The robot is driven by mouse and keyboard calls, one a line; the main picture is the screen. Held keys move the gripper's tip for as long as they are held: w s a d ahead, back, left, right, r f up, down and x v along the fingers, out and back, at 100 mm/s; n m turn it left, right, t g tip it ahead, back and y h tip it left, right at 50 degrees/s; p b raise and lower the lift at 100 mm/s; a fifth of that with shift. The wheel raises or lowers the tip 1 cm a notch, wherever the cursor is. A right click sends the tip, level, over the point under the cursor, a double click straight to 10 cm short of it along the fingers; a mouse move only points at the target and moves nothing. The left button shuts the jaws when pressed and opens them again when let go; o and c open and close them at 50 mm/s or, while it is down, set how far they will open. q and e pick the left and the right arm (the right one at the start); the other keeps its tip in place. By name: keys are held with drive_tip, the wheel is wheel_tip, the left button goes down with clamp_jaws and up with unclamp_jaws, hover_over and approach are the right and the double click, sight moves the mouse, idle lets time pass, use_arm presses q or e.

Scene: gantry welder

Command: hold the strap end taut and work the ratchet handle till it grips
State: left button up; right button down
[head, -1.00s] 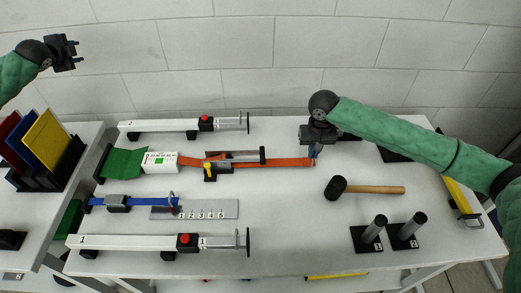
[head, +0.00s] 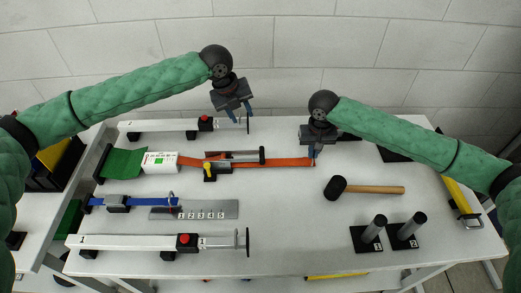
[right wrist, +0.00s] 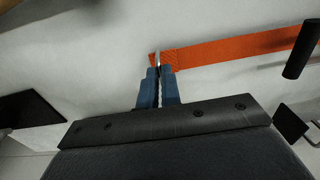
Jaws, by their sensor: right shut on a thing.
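The orange strap (head: 285,162) runs along the table from the ratchet to its free end at the right. The ratchet (head: 222,167) is grey and black with a yellow part, and its handle ends in a black grip (head: 262,155). My right gripper (head: 313,152) is shut on the strap end; the right wrist view shows its blue fingers (right wrist: 158,80) closed at the end of the orange strap (right wrist: 240,46). My left gripper (head: 239,112) hangs above the back of the table, above and behind the ratchet handle. Its fingers are apart and nothing shows between them.
White clamp bars lie behind (head: 165,126) and in front (head: 130,242).

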use_arm(q)
drive_tip(key=m+g, duration=0.1)
drive_tip(key=m, duration=0.1)
hover_over(261, 153)
drive_tip(key=a, duration=0.3)
drive_tip(key=y, duration=0.1)
drive_tip(key=d+f, duration=0.1)
drive_tip(key=f, duration=0.3)
drive_tip(key=d+f, duration=0.1)
drive_tip(key=f, duration=0.7)
drive_tip(key=shift+s+d, duration=0.1)
drive_tip(key=shift+d, duration=0.3)
